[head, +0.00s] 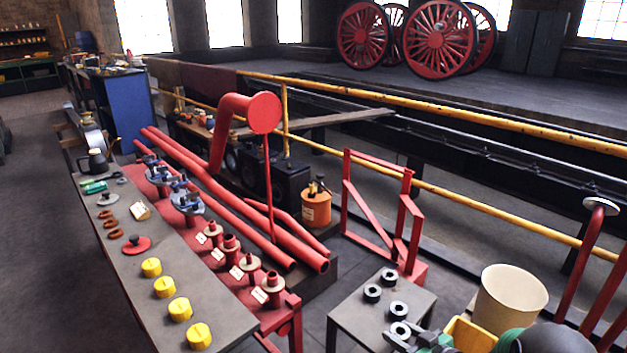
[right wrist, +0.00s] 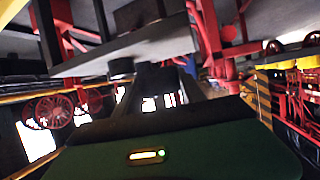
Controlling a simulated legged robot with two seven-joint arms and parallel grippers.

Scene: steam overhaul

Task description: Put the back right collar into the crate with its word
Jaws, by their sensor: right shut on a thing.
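Several dark collars with pale rings stand on a small grey table (head: 347,317) in the head view. The rearmost collar (head: 389,277) and a left collar (head: 372,293) rest on the top; another collar (head: 398,309) stands nearer. My right gripper (head: 397,342) is at the bottom of the head view, shut on the lowest collar (head: 400,329), partly hidden by the fingers. A yellow crate (head: 470,335) is just right of the gripper, partly cut off; no word is readable on it. The right wrist view shows the table (right wrist: 140,48) upside down with a collar (right wrist: 121,66). My left gripper is out of view.
A cream bin (head: 510,298) stands behind the yellow crate. A red frame (head: 385,215) rises behind the small table.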

